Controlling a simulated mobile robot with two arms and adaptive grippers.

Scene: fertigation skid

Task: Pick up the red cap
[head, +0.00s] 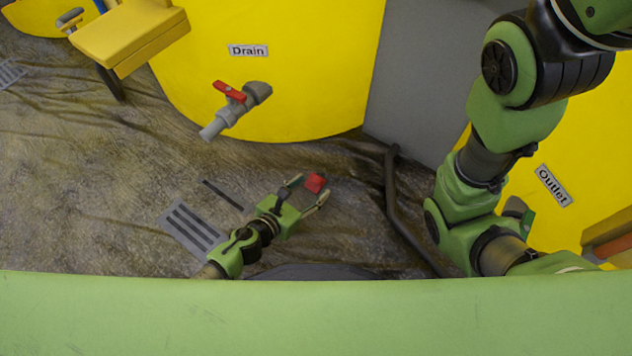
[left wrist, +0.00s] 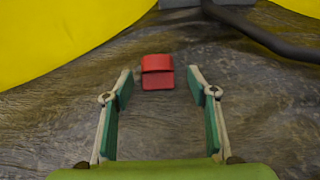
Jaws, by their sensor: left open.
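The red cap (head: 315,182) lies on the brown, wrinkled ground in the head view, below the yellow tank marked Drain. My left gripper (head: 306,190) is open, with its fingertips close to the cap. In the left wrist view the red cap (left wrist: 157,72) sits just beyond the fingertips of my left gripper (left wrist: 160,82), roughly centred between them. Nothing is held between the fingers. My right arm shows at the right of the head view, but I cannot make out its gripper.
The Drain tank (head: 290,60) has a grey outlet with a red-handled valve (head: 230,92) above the gripper. A dark pipe (head: 393,200) runs along the ground to the right. A grey grate (head: 190,228) lies to the left. A second yellow tank is marked Outlet (head: 552,186).

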